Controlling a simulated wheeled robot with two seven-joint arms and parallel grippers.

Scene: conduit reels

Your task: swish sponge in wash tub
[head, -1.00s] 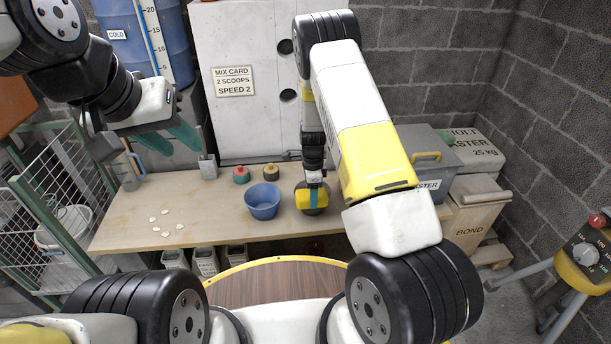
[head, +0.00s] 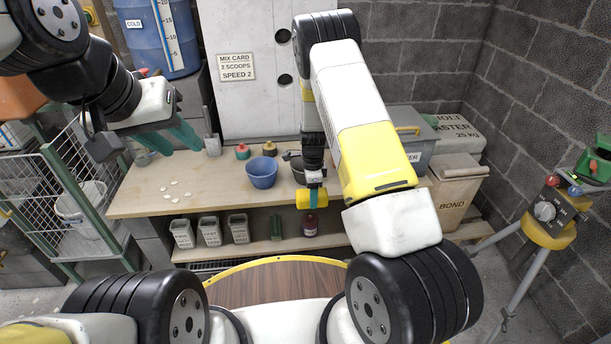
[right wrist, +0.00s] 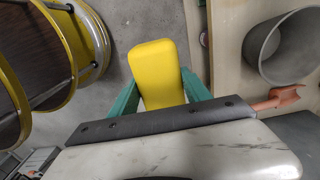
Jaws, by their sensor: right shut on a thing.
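My right gripper (head: 314,183) is shut on a yellow sponge (head: 312,199), held at the front edge of the workbench. In the right wrist view the sponge (right wrist: 160,72) sits between the teal fingers, over the grey floor beside the bench. A dark grey round tub (head: 298,170) stands on the bench behind it, partly hidden by my arm. A grey tub (right wrist: 285,48) also shows at upper right in the right wrist view. A blue bowl (head: 262,174) stands left of it. My left gripper (head: 170,139) is open and empty above the bench's left end.
The bench (head: 215,195) also holds white chips (head: 174,189) and small red-topped and dark-topped pots. A wire cage (head: 85,200) is at left, a control stand (head: 550,220) at right.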

